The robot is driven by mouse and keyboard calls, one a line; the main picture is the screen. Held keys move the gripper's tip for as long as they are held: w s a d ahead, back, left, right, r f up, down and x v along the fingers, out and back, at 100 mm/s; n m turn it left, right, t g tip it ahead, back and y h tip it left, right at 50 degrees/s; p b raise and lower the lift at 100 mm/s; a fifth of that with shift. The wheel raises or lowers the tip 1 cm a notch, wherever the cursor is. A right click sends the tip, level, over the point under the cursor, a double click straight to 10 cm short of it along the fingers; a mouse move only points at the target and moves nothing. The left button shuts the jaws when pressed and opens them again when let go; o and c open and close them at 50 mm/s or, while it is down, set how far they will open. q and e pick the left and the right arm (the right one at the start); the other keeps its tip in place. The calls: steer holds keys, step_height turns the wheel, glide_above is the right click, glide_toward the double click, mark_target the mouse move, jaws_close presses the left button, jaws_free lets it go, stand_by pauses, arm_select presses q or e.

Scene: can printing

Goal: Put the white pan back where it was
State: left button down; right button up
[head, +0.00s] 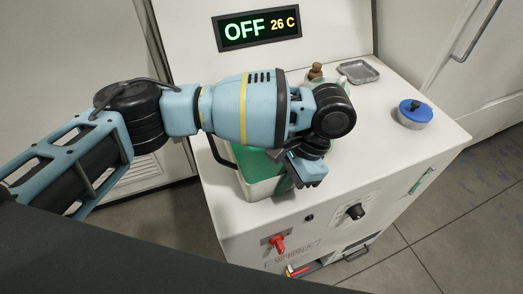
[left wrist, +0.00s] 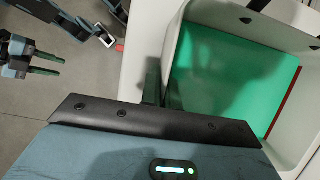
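The white pan (head: 265,188) sits on the top of the white machine near its front left, largely hidden by my left arm. Green fills its inside, and a dark handle (head: 217,152) shows at its left. In the left wrist view the pan's green inside (left wrist: 225,75) fills the right half, with white walls around it. My left gripper (head: 306,172) is low over the pan's right side; its fingertips and any contact are unclear. My right gripper (left wrist: 44,63) shows at the far left of the left wrist view, away from the pan, its two fingers apart and empty.
The machine top (head: 385,145) is clear to the right of my arm. A blue-lidded pot (head: 415,113) stands at its right, a grey tray (head: 358,71) and a brown-topped bottle (head: 316,72) at the back. A display (head: 257,28) reads OFF 26 C. Knobs line the front.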

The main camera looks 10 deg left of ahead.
arm_select(q)
steer(key=shift+r, duration=0.1)
arm_select(e)
steer(key=shift+a, duration=0.15)
